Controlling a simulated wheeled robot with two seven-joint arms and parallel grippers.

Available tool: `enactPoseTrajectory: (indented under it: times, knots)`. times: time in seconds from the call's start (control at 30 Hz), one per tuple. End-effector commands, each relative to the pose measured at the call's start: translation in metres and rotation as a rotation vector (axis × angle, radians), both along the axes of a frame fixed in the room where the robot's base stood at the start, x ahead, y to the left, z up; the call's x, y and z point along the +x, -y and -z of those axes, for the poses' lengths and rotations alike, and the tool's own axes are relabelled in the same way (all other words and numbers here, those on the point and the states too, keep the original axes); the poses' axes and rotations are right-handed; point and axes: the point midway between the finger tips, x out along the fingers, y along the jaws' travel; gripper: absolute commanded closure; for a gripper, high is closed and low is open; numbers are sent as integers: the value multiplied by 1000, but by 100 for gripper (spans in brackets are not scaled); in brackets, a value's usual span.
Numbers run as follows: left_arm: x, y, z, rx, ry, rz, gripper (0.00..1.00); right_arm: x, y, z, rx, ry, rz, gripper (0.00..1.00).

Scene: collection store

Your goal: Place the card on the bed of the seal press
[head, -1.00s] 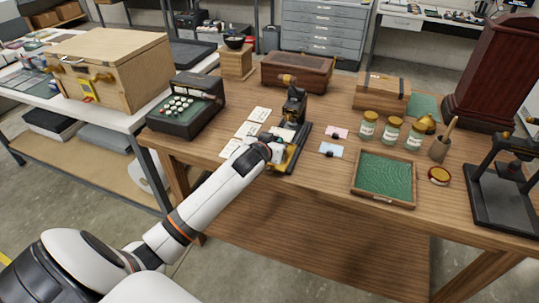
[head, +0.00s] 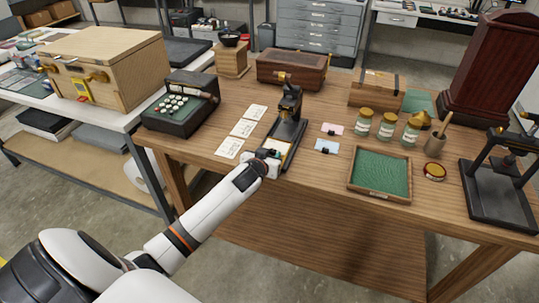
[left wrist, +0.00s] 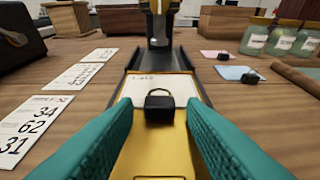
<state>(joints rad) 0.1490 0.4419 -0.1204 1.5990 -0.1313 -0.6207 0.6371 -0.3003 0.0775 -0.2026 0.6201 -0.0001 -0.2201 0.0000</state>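The seal press (head: 288,112) is black with a brass head and stands near the front edge of the wooden table. It also shows at the top of the left wrist view (left wrist: 158,28). The cream card (left wrist: 140,90), with faint writing and a black clip (left wrist: 159,104), lies over the brass-yellow bed (left wrist: 155,155). It shows as a pale patch in the head view (head: 276,147). My left gripper (left wrist: 160,110) has teal fingers apart on both sides of the clip, with gaps showing; it also shows in the head view (head: 264,163). My right gripper is out of view.
Number cards (head: 243,128) lie left of the press. Pink (head: 332,129) and blue (head: 326,146) clipped cards lie right of it. A green-lined tray (head: 380,196), jars (head: 387,126) and a black stand (head: 497,205) are further right. A dark box (head: 180,112) stands left.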

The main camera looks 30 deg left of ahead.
Motion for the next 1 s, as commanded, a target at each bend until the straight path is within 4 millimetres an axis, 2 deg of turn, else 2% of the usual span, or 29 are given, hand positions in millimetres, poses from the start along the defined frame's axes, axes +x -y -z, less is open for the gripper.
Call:
enactPoseTrajectory:
  times: [0.37, 0.47, 0.8, 1.0]
  knots:
    - [0, 0, -5, 1, 0, -1, 57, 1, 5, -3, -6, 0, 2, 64]
    - [-8, 2, -6, 0, 0, 1, 57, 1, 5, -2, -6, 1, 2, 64]
    - [-68, 16, -31, -1, -1, 1, 57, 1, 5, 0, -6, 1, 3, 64]
    - [-96, 23, -44, -1, 0, 0, 57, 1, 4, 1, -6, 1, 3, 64]
